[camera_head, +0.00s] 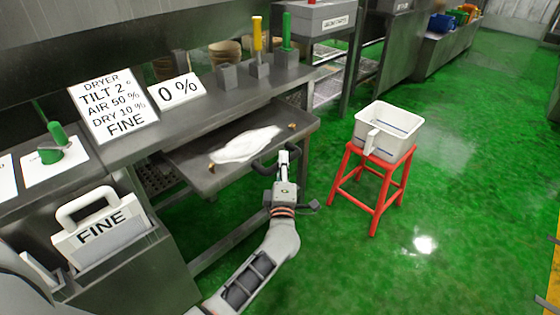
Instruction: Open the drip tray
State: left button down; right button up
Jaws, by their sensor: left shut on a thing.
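The drip tray (203,172) is a flat dark metal tray under the counter. It sticks out from beneath the counter, with a white patch (246,144) and a few small brown bits on its surface. A dark handle (258,165) is at its front edge. My left gripper (283,158) is at this front edge, shut on the handle. The fingertips partly cover the handle. My right gripper is not in view.
A red stool (374,190) bearing a white bin (393,123) stands right of the tray. Signs (112,104) and levers (257,42) are on the counter. A white "FINE" panel (100,229) is at lower left. Green floor (450,200) is clear at right.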

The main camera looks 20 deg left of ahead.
pick_arm(q)
jog(key=shift+s+d, duration=0.2)
jog(key=shift+d, duration=0.45)
jog(key=shift+s+d, duration=0.25)
jog(key=shift+d, duration=0.35)
jog(key=shift+s+d, duration=0.2)
jog(key=shift+d, duration=0.45)
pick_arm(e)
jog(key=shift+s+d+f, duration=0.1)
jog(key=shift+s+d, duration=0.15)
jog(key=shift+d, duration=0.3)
pick_arm(q)
jog(key=c, duration=1.9)
grip_release()
jog(key=v, duration=1.2)
jog(key=shift+a, duration=0.1)
